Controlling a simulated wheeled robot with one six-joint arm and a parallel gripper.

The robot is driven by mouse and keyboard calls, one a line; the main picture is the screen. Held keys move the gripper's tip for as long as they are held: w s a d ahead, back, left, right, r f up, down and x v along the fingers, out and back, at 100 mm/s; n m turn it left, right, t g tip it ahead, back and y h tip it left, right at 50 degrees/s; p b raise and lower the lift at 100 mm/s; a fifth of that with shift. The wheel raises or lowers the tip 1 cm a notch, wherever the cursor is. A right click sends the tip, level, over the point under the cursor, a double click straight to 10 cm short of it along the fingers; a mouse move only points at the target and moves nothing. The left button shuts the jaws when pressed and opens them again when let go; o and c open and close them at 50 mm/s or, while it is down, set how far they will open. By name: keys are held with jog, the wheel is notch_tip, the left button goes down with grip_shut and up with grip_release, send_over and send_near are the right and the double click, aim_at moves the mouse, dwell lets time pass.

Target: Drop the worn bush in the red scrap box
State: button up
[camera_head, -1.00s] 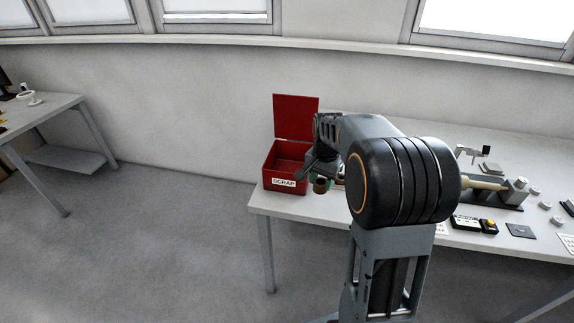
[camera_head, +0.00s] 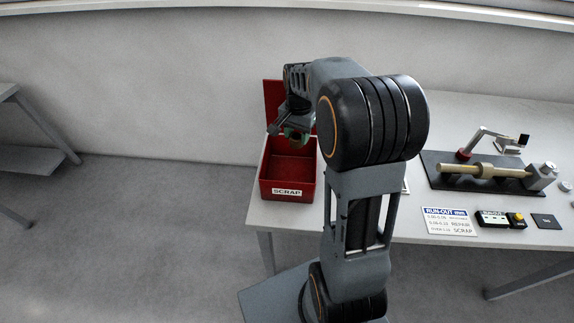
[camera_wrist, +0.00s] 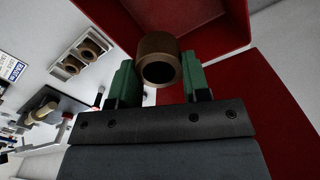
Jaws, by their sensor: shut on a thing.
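The worn bush (camera_wrist: 158,58) is a short brown-bronze ring between the green fingers of my gripper (camera_wrist: 160,78) in the wrist view. My gripper is shut on it. In the head view my gripper (camera_head: 293,138) is above the rear part of the open red scrap box (camera_head: 287,192), in front of its raised lid (camera_head: 273,98). The bush cannot be made out clearly there. The box's inside (camera_wrist: 190,18) shows behind the bush in the wrist view. The box has a SCRAP label and stands at the table's left end.
The white table (camera_head: 262,216) carries a run-out rig (camera_head: 475,172), a run-out sign (camera_head: 447,222) and a small device (camera_head: 500,218) to the right. In the wrist view a holder (camera_wrist: 70,70) with bushes lies left of the box. A wall is behind.

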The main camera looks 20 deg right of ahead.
jog(key=shift+s+f+b, duration=0.1)
jog(key=shift+f+b, duration=2.1)
jog(key=shift+f, duration=0.6)
jog(key=o, duration=1.2)
notch_tip(320, 180, up, 14)
jog(key=shift+f, duration=0.1)
